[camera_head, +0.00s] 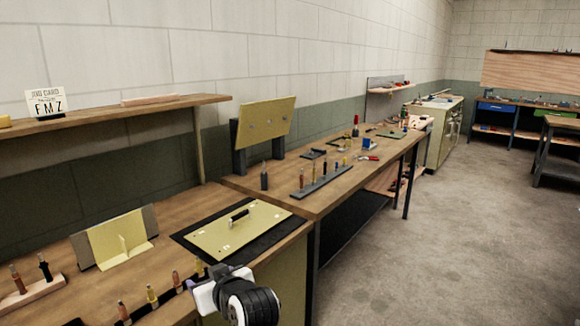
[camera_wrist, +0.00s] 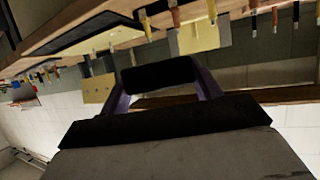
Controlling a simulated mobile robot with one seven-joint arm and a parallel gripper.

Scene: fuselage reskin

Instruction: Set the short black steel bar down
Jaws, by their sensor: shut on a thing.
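My gripper (camera_wrist: 158,82) is shut on the short black steel bar (camera_wrist: 156,74) in the wrist view. The bar lies crosswise between the two fingers, and clear space shows around it. The wrist view looks upside down, with the bench along its top. In the head view my wrist is at the bottom middle, beside the near bench's front edge. The bar and fingertips cannot be made out there.
The near bench (camera_head: 165,205) holds a dark mat (camera_head: 186,237) under a yellow-green panel (camera_head: 225,236) with a black-handled item (camera_head: 239,214) on it. Several upright tools line the bench's front edge. A longer bench (camera_head: 340,182) carries a tool rack. The floor (camera_head: 440,260) at right is clear.

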